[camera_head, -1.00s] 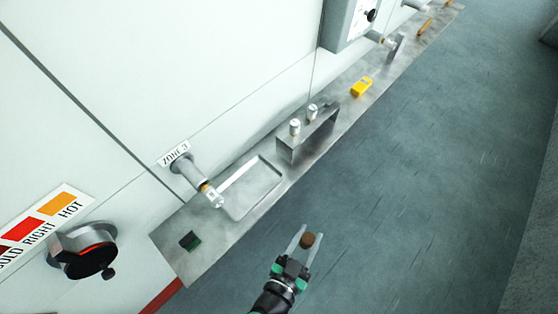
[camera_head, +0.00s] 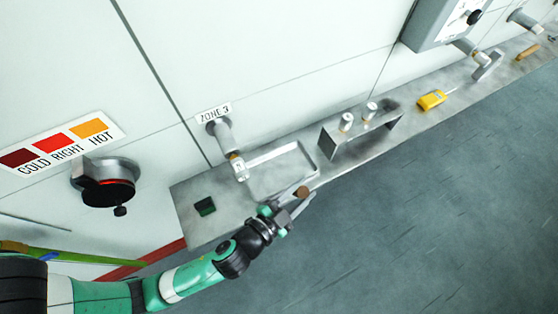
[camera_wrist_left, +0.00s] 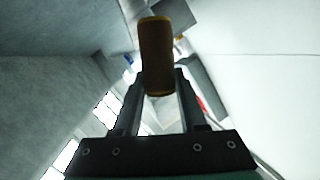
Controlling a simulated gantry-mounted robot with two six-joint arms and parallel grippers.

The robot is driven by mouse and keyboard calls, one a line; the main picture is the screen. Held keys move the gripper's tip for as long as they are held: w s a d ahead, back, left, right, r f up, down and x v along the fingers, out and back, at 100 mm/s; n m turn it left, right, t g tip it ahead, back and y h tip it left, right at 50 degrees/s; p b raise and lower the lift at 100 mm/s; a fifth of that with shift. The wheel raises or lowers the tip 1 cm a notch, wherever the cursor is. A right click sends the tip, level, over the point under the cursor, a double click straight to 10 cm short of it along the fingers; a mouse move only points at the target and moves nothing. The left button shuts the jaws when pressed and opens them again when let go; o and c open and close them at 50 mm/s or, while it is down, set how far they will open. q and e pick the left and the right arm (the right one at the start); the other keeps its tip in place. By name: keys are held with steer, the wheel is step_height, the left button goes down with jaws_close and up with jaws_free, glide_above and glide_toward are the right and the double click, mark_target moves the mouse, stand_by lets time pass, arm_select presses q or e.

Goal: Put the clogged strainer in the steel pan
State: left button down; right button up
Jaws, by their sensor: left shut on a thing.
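The clogged strainer (camera_head: 302,192) is a small brown cylinder at the tips of my left gripper (camera_head: 294,204). In the left wrist view, the brown strainer (camera_wrist_left: 155,58) with yellowish rims is between the finger ends of the left gripper (camera_wrist_left: 160,88), which is shut on it. The steel pan (camera_head: 268,182) is a shallow grey tray on the metal ledge. In the head view the strainer overlaps the pan's front right edge; I cannot tell its height above it. My right gripper is not in view.
A steel stand (camera_head: 362,137) with two pale metal cylinders is right of the pan. A pipe fitting (camera_head: 236,162) under the ZONE 3 label juts out by the pan's left end. A dark green block (camera_head: 205,206) and a yellow device (camera_head: 432,100) lie on the ledge (camera_head: 225,225).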

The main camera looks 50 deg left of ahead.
arm_select(q)
steer(key=a+f, duration=0.1)
steer(key=a, duration=0.1)
steer(key=w+a+f, duration=0.1)
steer(key=a, duration=0.2)
steer(key=w+a+f, duration=0.1)
steer(key=a+f, duration=0.1)
steer(key=a, duration=0.1)
steer(key=shift+w+a+f+b, duration=0.1)
steer(key=shift+a+b, duration=0.1)
steer(key=shift+b, duration=0.1)
steer(key=shift+w+a+f+b, duration=0.15)
steer(key=shift+a+f+b, duration=0.3)
steer(key=shift+f+b, duration=0.25)
steer(key=a+n, duration=0.1)
steer(key=a+r+n+g+h, duration=0.1)
steer(key=a+n, duration=0.1)
steer(key=n, duration=0.1)
steer(key=shift+w+a+r+h+p, duration=0.1)
steer(key=shift+w+r+h+p, duration=0.2)
steer(key=shift+w+p, duration=0.1)
steer(key=shift+f+b, duration=0.4)
steer(key=shift+f, duration=0.6)
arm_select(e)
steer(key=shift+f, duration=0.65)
